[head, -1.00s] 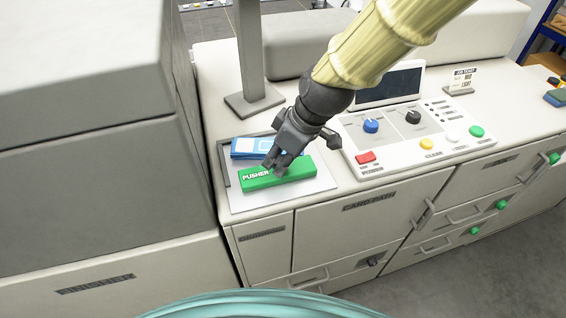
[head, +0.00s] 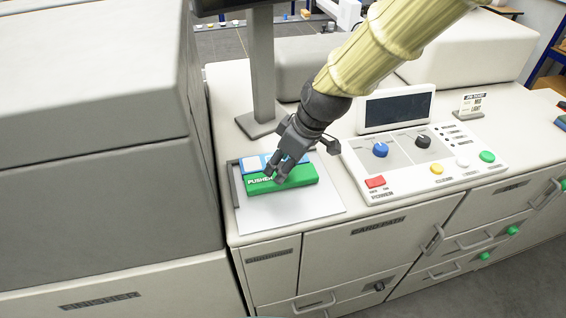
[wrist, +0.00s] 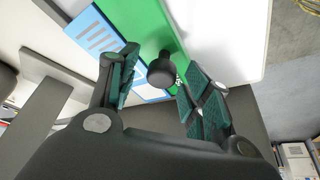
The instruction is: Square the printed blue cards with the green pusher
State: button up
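The green pusher (head: 290,181), marked "PUSHER", lies on a pale tray (head: 300,212) with a dark raised edge at its left. The printed blue cards (head: 253,165) lie just behind the pusher, against or very close to its far side, partly hidden by it and my gripper. In the wrist view the cards (wrist: 97,40) show left of the green pusher (wrist: 140,22). My gripper (head: 279,178) is low over the pusher. In the wrist view its fingers (wrist: 160,78) stand on either side of the pusher's black knob (wrist: 162,70), with a visible gap at the left finger.
A grey post (head: 262,80) stands behind the tray. A control panel (head: 430,160) with knobs and coloured buttons, and a dark screen (head: 395,108), are to the right. A tall grey housing (head: 100,150) closes off the left. The tray's front part is bare.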

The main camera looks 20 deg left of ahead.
jog(key=shift+r, duration=0.1)
jog(key=v, duration=1.1)
jog(key=shift+r, duration=0.4)
jog(key=shift+d, duration=0.1)
